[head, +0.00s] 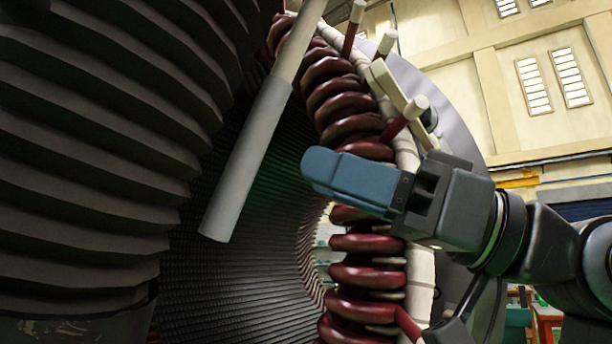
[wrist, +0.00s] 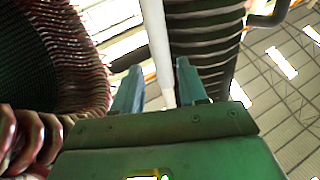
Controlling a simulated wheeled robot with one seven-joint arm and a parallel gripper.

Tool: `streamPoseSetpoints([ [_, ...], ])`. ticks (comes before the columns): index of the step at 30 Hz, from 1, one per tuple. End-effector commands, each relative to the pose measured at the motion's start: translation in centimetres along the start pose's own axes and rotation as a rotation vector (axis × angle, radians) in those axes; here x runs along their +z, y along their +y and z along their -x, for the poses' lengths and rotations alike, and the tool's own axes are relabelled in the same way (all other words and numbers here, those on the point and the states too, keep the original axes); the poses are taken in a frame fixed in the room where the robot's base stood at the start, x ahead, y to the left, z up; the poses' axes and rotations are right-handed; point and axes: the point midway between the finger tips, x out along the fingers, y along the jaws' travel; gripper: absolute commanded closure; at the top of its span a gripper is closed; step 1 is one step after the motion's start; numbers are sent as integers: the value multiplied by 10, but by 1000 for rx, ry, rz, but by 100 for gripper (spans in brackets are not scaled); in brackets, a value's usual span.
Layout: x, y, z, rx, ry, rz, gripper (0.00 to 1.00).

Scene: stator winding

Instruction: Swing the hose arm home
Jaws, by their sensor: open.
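The hose arm appears to be the long pale tube with a thicker grey sleeve (head: 247,160), hanging tilted in front of the stator bore in the head view. Its lower end is free. My gripper (head: 308,168), with blue fingers, is to the right of the sleeve, pointing left, with a gap between them in the picture. In the wrist view the pale tube (wrist: 157,45) lines up with the space between my two open fingers (wrist: 158,72). I cannot tell how far beyond the fingertips it is. Nothing shows gripped.
The stator's dark red coil ends (head: 343,105) curve close behind my gripper, with white-tipped rods (head: 404,119) sticking out. A dark ribbed body (head: 90,150) fills the left side. Open space lies between it and the coils, around the tube.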

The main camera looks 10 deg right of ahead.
Motion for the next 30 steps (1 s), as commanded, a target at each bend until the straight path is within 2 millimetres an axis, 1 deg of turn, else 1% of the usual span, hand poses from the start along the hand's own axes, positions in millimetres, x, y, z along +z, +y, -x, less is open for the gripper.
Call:
streamPoseSetpoints([
  [3, 0, 0, 3, 0, 0, 1, 58],
  [17, 0, 0, 3, 0, 0, 0, 58],
  [20, 4, 4, 5, 14, 9, -12, 58],
  [23, 18, 15, 12, 63, 37, -45, 58],
  [25, 34, 27, 22, 120, 68, -79, 58],
  [29, 72, 50, 45, 253, 125, -146, 58],
  [30, 85, 55, 53, 296, 139, -164, 58],
])
